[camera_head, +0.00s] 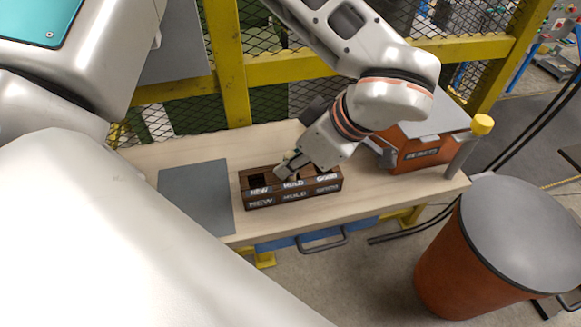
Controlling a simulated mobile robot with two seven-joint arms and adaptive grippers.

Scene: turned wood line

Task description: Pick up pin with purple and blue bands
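A dark wooden box (293,200) with several compartments stands on the bench. I cannot make out a pin with purple and blue bands. The box's inside is largely hidden by the gripper. My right gripper is not in view.
A grey mat (196,198) lies left of the box on the pale bench (360,196). An orange container (420,153) and a yellow-capped post (468,145) stand at the bench's right. Yellow mesh fencing (232,70) runs behind. A grey-lidded orange drum (455,262) stands front right.

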